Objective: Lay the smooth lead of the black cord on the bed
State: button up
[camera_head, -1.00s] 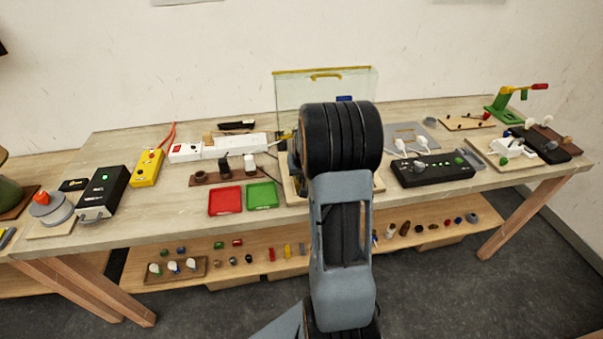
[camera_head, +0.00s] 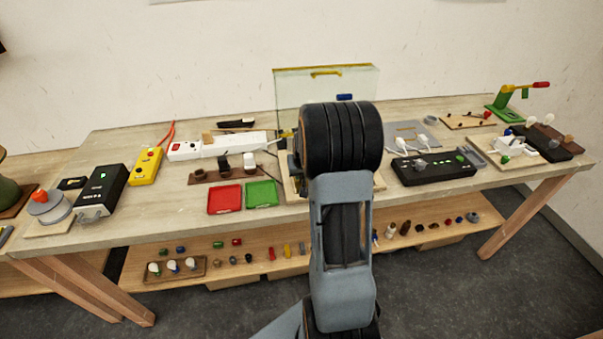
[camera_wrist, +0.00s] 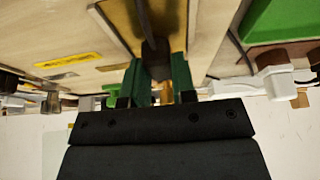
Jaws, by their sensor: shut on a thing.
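In the wrist view my gripper (camera_wrist: 160,88) is shut on a dark cord end, with its green fingers on either side. The black cord (camera_wrist: 147,22) runs up the picture from a thicker dark piece (camera_wrist: 155,58) at the fingers. A short copper-coloured piece (camera_wrist: 166,90) shows between the fingers. A brass-coloured plate (camera_wrist: 178,18), which looks like the bed, lies behind the cord on a wooden base; I cannot tell whether the cord touches it. In the head view my arm hides the gripper, the cord and most of that base.
A clear upright panel (camera_head: 297,96) with a yellow handle stands behind my arm. A red tray (camera_head: 225,199) and a green tray (camera_head: 262,194) lie to the left. A white power strip (camera_head: 225,144) lies behind them. A black control box (camera_head: 432,169) stands to the right.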

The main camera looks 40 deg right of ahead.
jog(key=shift+f, duration=0.15)
jog(key=o, duration=1)
jog(key=b+v, duration=0.1)
jog(key=v, duration=1.2)
jog(key=shift+s+r, duration=0.15)
jog(key=shift+r, duration=0.2)
jog(key=s+a+n, duration=0.1)
jog(key=s+a, duration=0.3)
jog(key=a, duration=0.3)
jog(key=s+a+n+y, duration=0.1)
jog(key=s+a+n, duration=0.1)
jog(key=s+a, duration=0.2)
jog(key=s+a+n+y, duration=0.1)
jog(key=s+a, duration=0.4)
jog(key=a, duration=0.5)
jog(key=shift+a+f+n, duration=0.2)
jog(key=shift+n, duration=0.5)
